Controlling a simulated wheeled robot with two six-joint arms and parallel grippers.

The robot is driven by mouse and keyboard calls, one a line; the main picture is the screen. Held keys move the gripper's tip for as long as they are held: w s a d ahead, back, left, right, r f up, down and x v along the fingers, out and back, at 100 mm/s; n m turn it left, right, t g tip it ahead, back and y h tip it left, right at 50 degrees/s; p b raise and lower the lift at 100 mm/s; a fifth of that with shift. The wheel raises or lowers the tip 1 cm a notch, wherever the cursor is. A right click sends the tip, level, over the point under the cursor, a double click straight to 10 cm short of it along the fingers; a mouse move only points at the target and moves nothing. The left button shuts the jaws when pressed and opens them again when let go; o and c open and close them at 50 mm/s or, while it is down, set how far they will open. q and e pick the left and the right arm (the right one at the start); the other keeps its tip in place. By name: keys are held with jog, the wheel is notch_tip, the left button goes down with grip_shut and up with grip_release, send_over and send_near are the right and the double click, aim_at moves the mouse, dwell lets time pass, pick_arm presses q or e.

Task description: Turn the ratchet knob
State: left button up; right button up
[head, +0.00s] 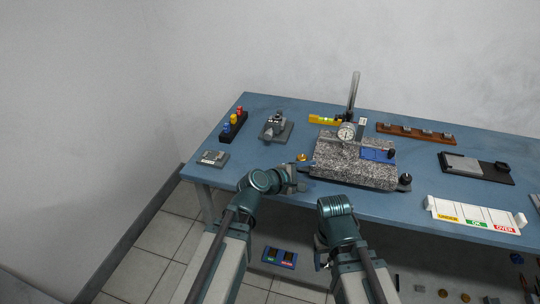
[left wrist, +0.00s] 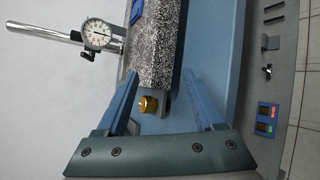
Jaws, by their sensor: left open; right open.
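A small brass knob (head: 301,157) sits at the left end of the speckled granite block (head: 345,172); whether it is the ratchet knob I cannot tell for sure. In the left wrist view the brass knob (left wrist: 148,104) shows between the fingers of my left gripper (left wrist: 162,88), nearer the left finger. That gripper is open and empty, and I see no clear contact. In the head view my left gripper (head: 303,175) is at the block's left end. My right gripper (head: 323,258) hangs low by the table's front edge, its fingers mostly hidden by the arm.
A dial gauge (head: 346,132) on a post stands over the block, with a blue piece (head: 377,154) on it. A black knob (head: 405,179) is at the block's right end. A labelled white tray (head: 474,216) lies right.

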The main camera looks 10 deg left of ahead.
pick_arm(q)
jog(key=w+a+n+t+b, duration=0.1)
jog(key=a+n, duration=0.1)
jog(key=w+a+f+n+t+y+b, duration=0.1)
jog(key=w+a+n+t+b, duration=0.1)
jog(key=a+n, duration=0.1)
jog(key=w+a+n+t+b, duration=0.1)
jog(key=a+n, duration=0.1)
jog(key=n, duration=0.1)
jog(key=shift+w+a+f+t+y+b, duration=0.2)
jog(key=shift+f+t+y+b, duration=0.1)
jog(key=shift+f+y, duration=0.1)
jog(key=a+n+t+y+b, duration=0.1)
jog(key=a+n, duration=0.2)
jog(key=w+a+n+t+y+b, duration=0.1)
jog(key=a+n+y+b, duration=0.1)
jog(key=a+n, duration=0.1)
jog(key=a+f+n+t+y+b, duration=0.1)
jog(key=a+n, duration=0.3)
jog(key=shift+w+a+n+y, duration=0.1)
jog(key=shift+w+n+y, duration=0.25)
jog(key=shift+n+y, duration=0.05)
jog(key=shift+a+n+y, duration=0.3)
jog(key=shift+a+n, duration=0.1)
pick_arm(e)
notch_tip(320, 180, down, 12)
jog(key=shift+s+d+r, duration=0.25)
jog(key=shift+d, duration=0.05)
pick_arm(q)
jog(key=shift+w, duration=0.15)
